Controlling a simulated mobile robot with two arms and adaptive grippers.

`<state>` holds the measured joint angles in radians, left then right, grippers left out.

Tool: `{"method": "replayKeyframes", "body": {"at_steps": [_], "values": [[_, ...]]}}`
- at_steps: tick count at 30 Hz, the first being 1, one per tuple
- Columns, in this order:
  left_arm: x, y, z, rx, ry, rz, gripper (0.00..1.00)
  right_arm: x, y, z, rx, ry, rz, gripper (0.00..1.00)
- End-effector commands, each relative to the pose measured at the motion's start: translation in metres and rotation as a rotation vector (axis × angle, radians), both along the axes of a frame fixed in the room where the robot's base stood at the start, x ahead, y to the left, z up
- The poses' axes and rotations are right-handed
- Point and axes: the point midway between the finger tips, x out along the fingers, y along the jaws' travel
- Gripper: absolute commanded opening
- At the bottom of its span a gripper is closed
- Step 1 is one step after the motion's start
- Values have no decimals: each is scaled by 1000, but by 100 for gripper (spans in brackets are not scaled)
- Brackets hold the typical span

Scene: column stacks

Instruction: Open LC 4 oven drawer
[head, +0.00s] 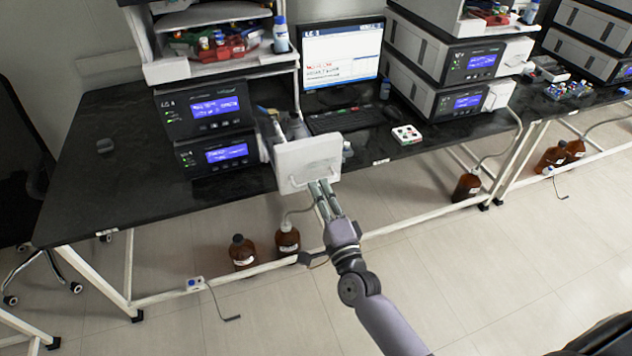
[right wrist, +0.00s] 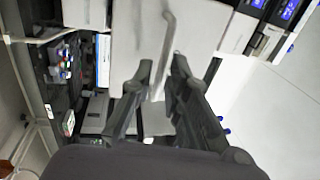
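The white drawer front (head: 308,160) stands pulled out from the left instrument stack (head: 207,106), with part of the drawer's inside and bottle-like items visible behind it. My right gripper (head: 322,186) is at the lower edge of this front, by its handle. In the right wrist view, the pale bar handle (right wrist: 167,45) runs between the two dark fingers of my right gripper (right wrist: 162,66). Gaps show beside the bar, so the fingers look open around it rather than clamped. The stack's label is too small to read surely. My left gripper is not in view.
A monitor (head: 340,55), keyboard (head: 345,121) and small white box (head: 406,134) are right of the drawer on the black bench (head: 120,180). Brown bottles (head: 243,252) stand on the floor below.

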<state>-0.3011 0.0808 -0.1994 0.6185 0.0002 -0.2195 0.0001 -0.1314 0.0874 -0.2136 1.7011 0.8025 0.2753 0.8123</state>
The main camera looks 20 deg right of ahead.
Motion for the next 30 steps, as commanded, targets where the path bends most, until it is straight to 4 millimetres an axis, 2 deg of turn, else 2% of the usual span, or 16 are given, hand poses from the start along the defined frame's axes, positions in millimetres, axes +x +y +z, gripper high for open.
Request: {"method": "replayKeyframes", "body": {"at_steps": [1,6,12,17,30], "values": [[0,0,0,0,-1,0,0,-13,-1,-4,-2,4,2,16],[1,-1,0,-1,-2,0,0,-48,-2,-10,-3,3,1,16],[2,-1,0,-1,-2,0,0,-74,-3,-15,-3,2,0,16],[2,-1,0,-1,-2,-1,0,-82,-3,-15,-1,0,1,16],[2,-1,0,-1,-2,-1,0,-81,-3,-15,-1,0,0,16]]}}
